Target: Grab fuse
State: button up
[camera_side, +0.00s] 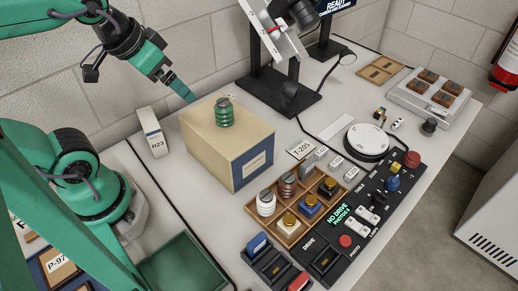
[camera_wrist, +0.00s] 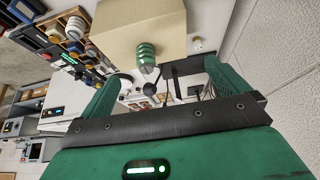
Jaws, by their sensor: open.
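No piece is labelled as the fuse, and I cannot tell for certain which one it is. A wooden sorting tray (camera_side: 249,208) holds a white ribbed piece (camera_side: 266,203), a brown ribbed piece (camera_side: 288,184) and several small blue or dark pieces with brass-coloured tops. A green ribbed piece (camera_side: 224,113) stands upright on a large cream box (camera_side: 228,160). My gripper (camera_side: 190,97) is open and empty, above and left of the box's top, apart from the green piece. In the wrist view the green piece (camera_wrist: 147,52) shows between and beyond the open fingers.
A black control panel (camera_side: 362,228) with knobs adjoins the tray. A white round turntable (camera_side: 367,140) and a black stand (camera_side: 278,92) are behind. A grey tray of brown blocks (camera_side: 436,96) is at right. A white R23 block (camera_side: 152,132) stands left of the box.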

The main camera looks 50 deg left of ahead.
jog(key=c, duration=1)
jog(key=w+a+f+n+g, duration=0.15)
jog(key=w+a+f, duration=0.25)
jog(key=w, duration=0.5)
jog(key=w+a+f+g, duration=0.3)
jog(key=w+a, duration=0.1)
jog(key=w, duration=0.6)
jog(key=shift+n+g, duration=0.35)
jog(key=shift+g, duration=0.1)
jog(key=w+a+f, duration=0.1)
jog(key=f, duration=0.1)
jog(key=w+a+f, duration=0.1)
jog(key=w+f, duration=0.1)
jog(key=f, duration=0.1)
jog(key=w+a+f, duration=0.1)
jog(key=f, duration=0.2)
jog(key=shift+w+a, duration=0.2)
jog(key=shift+a, duration=0.05)
jog(key=shift+w+a+f, duration=0.2)
jog(key=shift+a+f, duration=0.05)
jog(key=shift+f, duration=0.2)
jog(key=shift+s+f, duration=0.1)
jog(key=shift+f, duration=3.8)
